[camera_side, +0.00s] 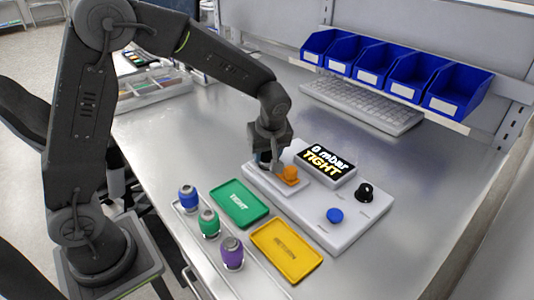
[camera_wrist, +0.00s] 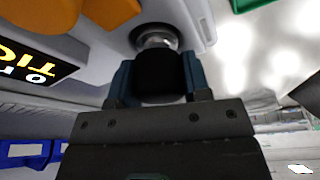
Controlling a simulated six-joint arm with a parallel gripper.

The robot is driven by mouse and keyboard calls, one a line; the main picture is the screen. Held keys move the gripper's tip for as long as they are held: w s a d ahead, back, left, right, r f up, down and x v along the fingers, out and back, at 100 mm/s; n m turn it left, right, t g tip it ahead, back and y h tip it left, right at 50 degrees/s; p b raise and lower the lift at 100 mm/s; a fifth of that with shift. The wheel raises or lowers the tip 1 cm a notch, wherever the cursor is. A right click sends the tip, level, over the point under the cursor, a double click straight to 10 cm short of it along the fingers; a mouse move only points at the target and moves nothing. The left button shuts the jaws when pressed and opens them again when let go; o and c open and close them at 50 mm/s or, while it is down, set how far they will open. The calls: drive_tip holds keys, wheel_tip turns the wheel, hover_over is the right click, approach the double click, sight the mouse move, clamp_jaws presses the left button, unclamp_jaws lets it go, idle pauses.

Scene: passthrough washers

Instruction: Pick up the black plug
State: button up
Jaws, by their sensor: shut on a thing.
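The black plug (camera_wrist: 157,68) is between the two fingers of my gripper (camera_wrist: 158,80) in the wrist view. The gripper is shut on its dark body. Its silver end points to a round dark recess in the pale test unit; I cannot tell how deep it sits. In the side view my gripper (camera_side: 268,159) is low over the left end of the white test unit (camera_side: 345,238), beside an orange part (camera_side: 290,174). The plug is mostly hidden there by the gripper.
The unit's display (camera_side: 326,160) reads "0 mbar TIGHT". The unit carries a blue button (camera_side: 335,215) and black knob (camera_side: 365,192). In front are a green tray (camera_side: 239,204), a yellow tray (camera_side: 286,251) and blue (camera_side: 188,198), green (camera_side: 209,221) and purple (camera_side: 232,252) plugs.

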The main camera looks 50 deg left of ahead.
drive_tip(key=shift+r, duration=0.55)
drive_tip(key=r, duration=0.3)
drive_tip(key=shift+s+a+r, duration=0.2)
drive_tip(key=shift+a+r, duration=0.1)
drive_tip(key=shift+a, duration=0.1)
drive_tip(key=s+a+r, duration=0.5)
drive_tip(key=a+r, duration=0.1)
drive_tip(key=a, duration=0.3)
drive_tip(key=s+d+f+m+h, duration=0.1)
drive_tip(key=s+d+f+m, duration=0.2)
drive_tip(key=d, duration=0.8)
drive_tip(key=s+d+f+m+t+h, duration=0.1)
drive_tip(key=s+d+f+m+h, duration=0.1)
drive_tip(key=s+d+m, duration=0.5)
drive_tip(key=s+d+f+m+t+h, duration=0.1)
drive_tip(key=s+d+f+m, duration=0.3)
drive_tip(key=d, duration=1.2)
drive_tip(key=shift+s+d+m+h, duration=0.15)
drive_tip(key=shift+s+m, duration=0.2)
drive_tip(key=shift+m, duration=0.75)
drive_tip(key=shift+s+a+m+h, duration=0.15)
drive_tip(key=shift+s+m, duration=0.2)
drive_tip(key=shift+m, duration=0.75)
drive_tip(key=shift+s+d+f, duration=0.1)
drive_tip(key=shift+d+f, duration=0.1)
drive_tip(key=shift+d, duration=0.15)
drive_tip(key=shift+f, duration=2)
